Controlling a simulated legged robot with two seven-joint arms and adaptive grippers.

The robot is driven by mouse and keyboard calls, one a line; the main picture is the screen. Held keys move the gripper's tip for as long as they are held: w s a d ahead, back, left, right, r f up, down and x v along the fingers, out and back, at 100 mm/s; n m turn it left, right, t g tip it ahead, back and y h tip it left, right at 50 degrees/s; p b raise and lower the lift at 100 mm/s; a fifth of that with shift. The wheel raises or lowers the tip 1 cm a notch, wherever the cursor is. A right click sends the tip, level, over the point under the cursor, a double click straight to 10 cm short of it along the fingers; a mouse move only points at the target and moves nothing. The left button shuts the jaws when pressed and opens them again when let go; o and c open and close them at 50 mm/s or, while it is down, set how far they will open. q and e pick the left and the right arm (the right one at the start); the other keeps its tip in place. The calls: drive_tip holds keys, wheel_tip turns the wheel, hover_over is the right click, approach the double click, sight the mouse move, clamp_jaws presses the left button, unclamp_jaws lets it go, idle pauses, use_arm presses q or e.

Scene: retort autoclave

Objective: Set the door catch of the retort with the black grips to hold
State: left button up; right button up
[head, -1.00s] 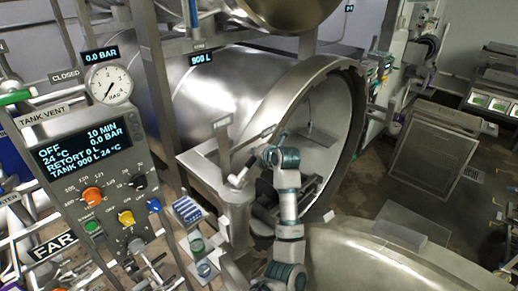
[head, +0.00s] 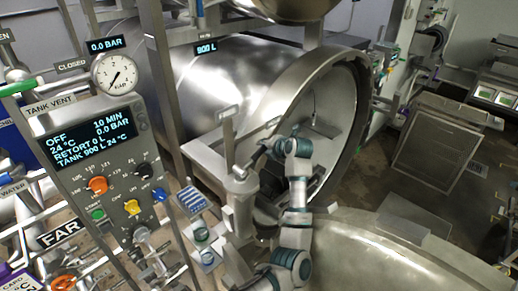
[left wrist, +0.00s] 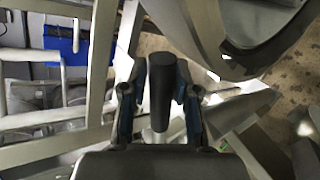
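The open retort (head: 235,85) lies in the middle of the head view, with a metal catch post (head: 238,205) at its front rim's left side. My left gripper (head: 258,155) is beside that post, at the rim. In the left wrist view a black cylindrical grip (left wrist: 166,100) on a light metal shaft stands between the two fingers of my left gripper (left wrist: 164,85). The fingers flank the grip closely. I cannot tell whether both press on it. The catch's setting cannot be read. My right gripper is not in view.
A control panel (head: 93,140) with a gauge (head: 116,74) and knobs stands at the left, near a FAR label (head: 63,234). A large rounded metal surface (head: 370,260) fills the lower right. A blue-striped item (head: 192,199) lies left of the arm. Floor shows at the right.

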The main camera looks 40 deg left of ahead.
use_arm(q)
drive_tip(key=shift+o, duration=1.2)
drive_tip(key=shift+w+d, duration=0.2)
drive_tip(key=shift+d, duration=0.05)
drive_tip(key=shift+w+d+f, duration=0.1)
drive_tip(key=shift+w+d, duration=0.05)
drive_tip(key=shift+w, duration=0.1)
drive_tip(key=shift+s, duration=0.1)
drive_tip(key=shift+s+d+r, duration=0.1)
drive_tip(key=shift+s+r, duration=0.1)
drive_tip(key=shift+r, duration=0.1)
drive_tip(key=r, duration=0.8)
drive_tip(key=shift+w+a+r, duration=0.15)
drive_tip(key=shift+w+a, duration=0.1)
drive_tip(key=shift+d+r, duration=0.1)
drive_tip(key=shift+r, duration=0.25)
drive_tip(key=shift+d+r, duration=0.2)
drive_tip(key=shift+d, duration=0.1)
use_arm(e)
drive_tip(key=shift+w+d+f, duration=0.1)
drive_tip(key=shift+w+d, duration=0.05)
